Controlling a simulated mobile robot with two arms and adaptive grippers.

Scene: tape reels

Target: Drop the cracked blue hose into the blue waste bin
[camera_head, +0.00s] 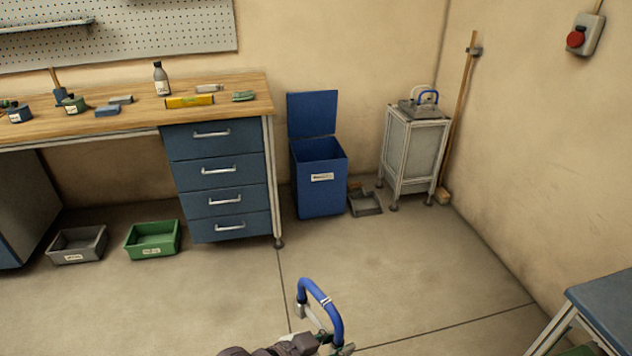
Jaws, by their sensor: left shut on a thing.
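A curved blue hose (322,302) with a pale band near its middle shows at the bottom centre, raised in front of the floor. My left gripper (320,337) is shut on it, with the hose arching above the fingers; the frame's lower edge cuts off part of the gripper. Whether the hose is cracked is too small to tell. The blue waste bin (321,196) stands against the back wall, right of the drawers, with a white label on its front. Its lid (312,114) is up and its mouth is open. The hose is well apart from the bin. My right gripper is out of view.
A workbench (140,107) with blue drawers is left of the bin. Grey (78,246) and green (153,240) boxes sit on the floor. A dustpan (366,203) lies beside the bin. The floor between is clear.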

